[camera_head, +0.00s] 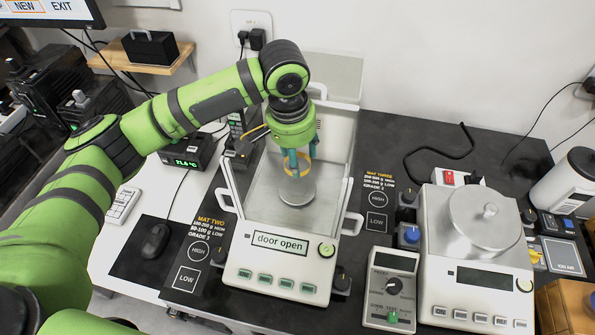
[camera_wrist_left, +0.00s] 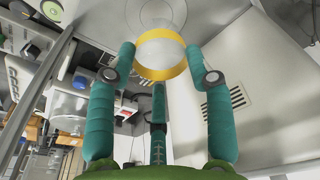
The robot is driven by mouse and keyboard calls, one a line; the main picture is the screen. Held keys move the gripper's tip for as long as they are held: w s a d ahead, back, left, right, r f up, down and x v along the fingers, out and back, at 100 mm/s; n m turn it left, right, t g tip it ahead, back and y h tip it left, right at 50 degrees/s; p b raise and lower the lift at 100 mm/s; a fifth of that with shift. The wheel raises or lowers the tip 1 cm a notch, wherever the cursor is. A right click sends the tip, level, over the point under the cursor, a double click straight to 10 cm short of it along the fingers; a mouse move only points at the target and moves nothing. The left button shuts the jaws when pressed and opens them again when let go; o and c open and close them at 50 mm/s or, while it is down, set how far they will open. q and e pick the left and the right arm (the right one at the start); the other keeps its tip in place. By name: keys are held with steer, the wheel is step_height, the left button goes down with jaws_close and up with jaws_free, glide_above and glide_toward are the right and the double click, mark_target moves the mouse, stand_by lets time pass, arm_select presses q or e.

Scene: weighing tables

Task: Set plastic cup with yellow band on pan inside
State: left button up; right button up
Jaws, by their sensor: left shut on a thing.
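The plastic cup with the yellow band (camera_head: 293,168) is held by my left gripper (camera_head: 301,158) inside the balance's glass chamber, above the round metal pan (camera_head: 297,191). In the left wrist view the teal fingers of my left gripper (camera_wrist_left: 160,65) surround the cup (camera_wrist_left: 160,48), with its yellow band facing the camera. The gripper is shut on the cup. The pan (camera_wrist_left: 150,12) shows behind the cup there. A small gap between cup and pan cannot be judged. The balance (camera_head: 265,270) shows "door open". My right gripper is not in view.
Glass walls (camera_head: 335,165) stand around the pan, close to my left gripper. A second balance (camera_head: 475,285) with an open pan stands at the right. A small device (camera_head: 391,290) sits between them. A mouse (camera_head: 155,241) lies at the left.

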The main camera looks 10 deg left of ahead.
arm_select(q)
steer(key=shift+a+f, duration=0.1)
steer(key=shift+f, duration=0.75)
step_height(320, 180, down, 4)
steer(key=shift+r+p, duration=0.2)
steer(key=shift+p, duration=0.2)
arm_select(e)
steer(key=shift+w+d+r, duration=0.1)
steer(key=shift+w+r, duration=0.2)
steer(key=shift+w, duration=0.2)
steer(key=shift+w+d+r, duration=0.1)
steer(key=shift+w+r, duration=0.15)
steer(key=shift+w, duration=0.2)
arm_select(q)
steer(key=o, duration=0.9)
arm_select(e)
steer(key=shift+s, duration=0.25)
